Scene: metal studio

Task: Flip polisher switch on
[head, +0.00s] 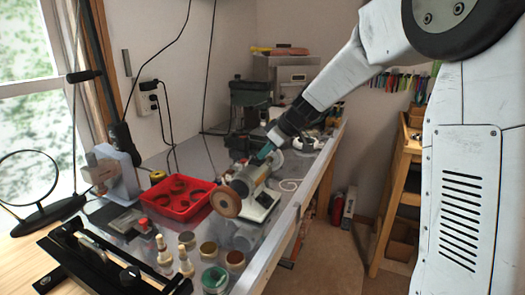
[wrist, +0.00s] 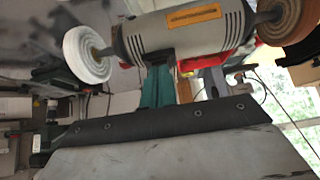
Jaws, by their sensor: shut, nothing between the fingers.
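The polisher (head: 262,203) stands on the metal-topped bench, with a light base, a grey motor body and a brown wheel (head: 226,202) at its near end. In the wrist view its grey motor (wrist: 188,32) fills the top, with an orange label, a white wheel (wrist: 88,55) at left and the brown wheel (wrist: 292,20) at right. My gripper (head: 265,153) is shut and empty, its teal fingertips just behind and above the motor. In the wrist view the teal fingers (wrist: 158,86) overlap the motor's lower edge; contact cannot be told. I cannot make out the switch clearly.
A red tray (head: 183,208) lies left of the polisher. Several small jars and a green-lidded tin (head: 214,279) stand in front. A black stand (head: 110,265) is at the near left. Machines (head: 250,93) stand at the far end. Floor is free right of the bench.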

